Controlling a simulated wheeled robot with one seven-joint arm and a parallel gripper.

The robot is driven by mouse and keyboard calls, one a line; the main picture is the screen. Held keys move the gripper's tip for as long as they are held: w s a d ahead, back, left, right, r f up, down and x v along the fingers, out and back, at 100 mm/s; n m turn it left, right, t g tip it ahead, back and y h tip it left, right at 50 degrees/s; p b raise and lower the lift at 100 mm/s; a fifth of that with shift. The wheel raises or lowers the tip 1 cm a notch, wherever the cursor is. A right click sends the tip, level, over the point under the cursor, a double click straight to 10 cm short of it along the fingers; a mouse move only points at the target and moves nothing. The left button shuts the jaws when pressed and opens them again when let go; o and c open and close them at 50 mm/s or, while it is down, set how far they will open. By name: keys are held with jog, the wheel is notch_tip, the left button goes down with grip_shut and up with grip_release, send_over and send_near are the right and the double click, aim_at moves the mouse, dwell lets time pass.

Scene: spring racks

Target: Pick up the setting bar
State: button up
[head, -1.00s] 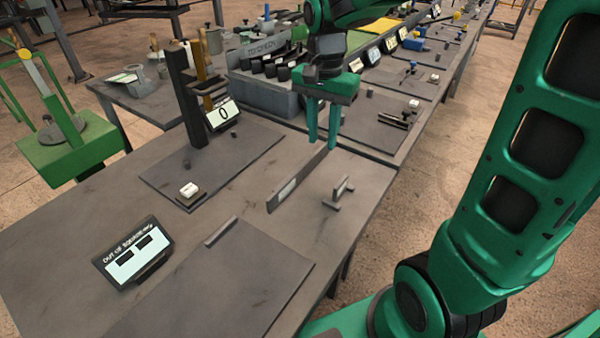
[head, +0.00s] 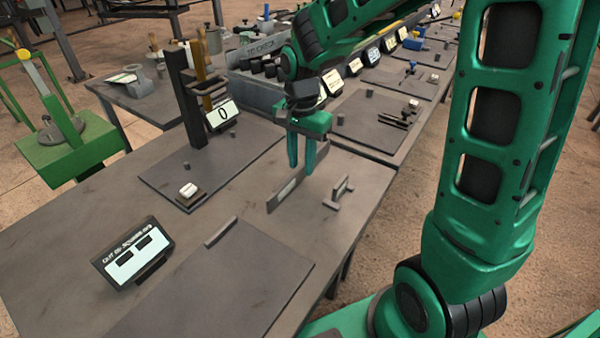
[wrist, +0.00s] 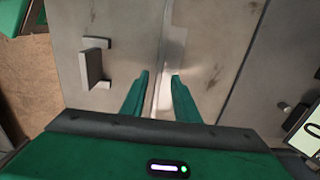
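The setting bar, which I take to be the long thin grey bar with a pale label (head: 286,193), stands on its edge on the near table. My gripper (head: 301,168) is open and points down over the bar, its fingers hiding part of it. In the wrist view the bar (wrist: 172,50) runs up the picture between my two fingertips (wrist: 158,82), with a finger on each side. I cannot tell how far down beside the bar the fingertips reach. Nothing is held.
A small bar on a footed stand (head: 341,190) sits right of the setting bar. A sign (head: 132,252) stands at the front left.

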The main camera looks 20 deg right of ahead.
jog(key=shift+f, duration=1.1)
grip_shut()
jog(key=shift+r, duration=0.15)
